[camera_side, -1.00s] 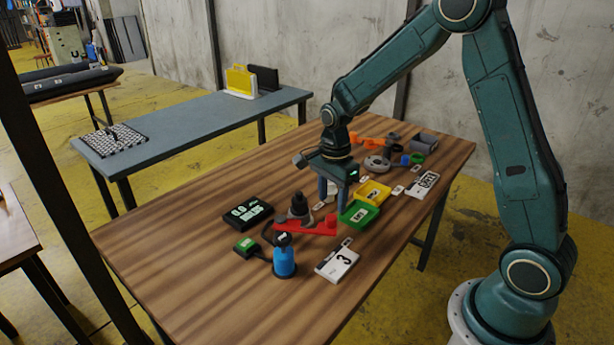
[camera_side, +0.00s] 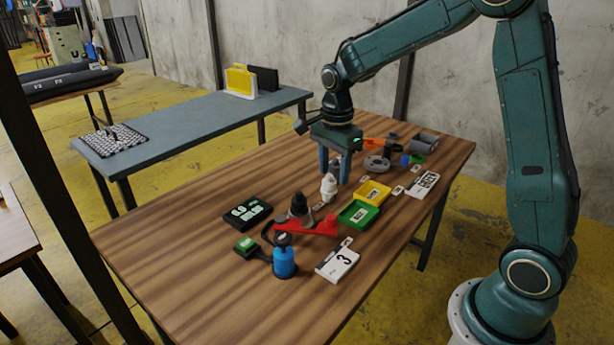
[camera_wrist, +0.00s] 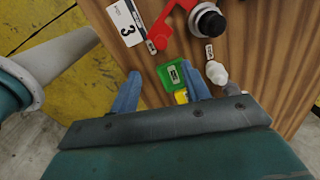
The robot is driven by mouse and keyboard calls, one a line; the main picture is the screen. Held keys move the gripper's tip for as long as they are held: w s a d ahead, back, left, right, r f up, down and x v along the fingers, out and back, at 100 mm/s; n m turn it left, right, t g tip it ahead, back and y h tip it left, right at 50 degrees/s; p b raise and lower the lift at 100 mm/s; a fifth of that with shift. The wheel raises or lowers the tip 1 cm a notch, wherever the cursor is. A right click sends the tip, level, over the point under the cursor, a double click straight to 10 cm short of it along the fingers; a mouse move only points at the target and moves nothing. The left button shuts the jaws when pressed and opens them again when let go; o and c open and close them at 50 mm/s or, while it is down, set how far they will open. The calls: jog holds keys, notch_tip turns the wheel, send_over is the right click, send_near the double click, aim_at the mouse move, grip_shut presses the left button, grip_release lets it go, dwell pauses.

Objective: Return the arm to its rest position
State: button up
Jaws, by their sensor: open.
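My gripper (camera_side: 335,168) hangs above the wooden table (camera_side: 190,255) with its two blue fingers apart and nothing between them. In the side view it is behind a small white bottle-like piece (camera_side: 329,187), which stands upright beside the green tray (camera_side: 359,214). In the wrist view the gripper's fingers (camera_wrist: 160,92) show over the table, with the green tray (camera_wrist: 172,73) in the gap between them and the white piece (camera_wrist: 216,73) to the right of the right finger. The arm is still stretched out over the table.
Around the gripper lie a yellow tray (camera_side: 373,192), a red part (camera_side: 304,228), a blue pump (camera_side: 284,262), a black display (camera_side: 248,213) and grey rings (camera_side: 376,164). The table's front left is clear. A grey bench (camera_side: 190,125) stands behind.

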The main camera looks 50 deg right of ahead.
jog(key=s+a+r+n+t, duration=0.2)
jog(key=s+a+r+n, duration=0.2)
jog(key=s+r+n, duration=0.45)
jog(key=s+a+r+n+t, duration=0.1)
jog(key=s+n, duration=0.4)
jog(key=s, duration=0.2)
jog(key=s+a+r+n+t, duration=0.1)
jog(key=s+r+n+t, duration=0.1)
jog(key=s+n, duration=0.4)
jog(key=shift+s+a+t, duration=0.3)
jog(key=shift+s+a, duration=0.1)
jog(key=shift+s, duration=0.25)
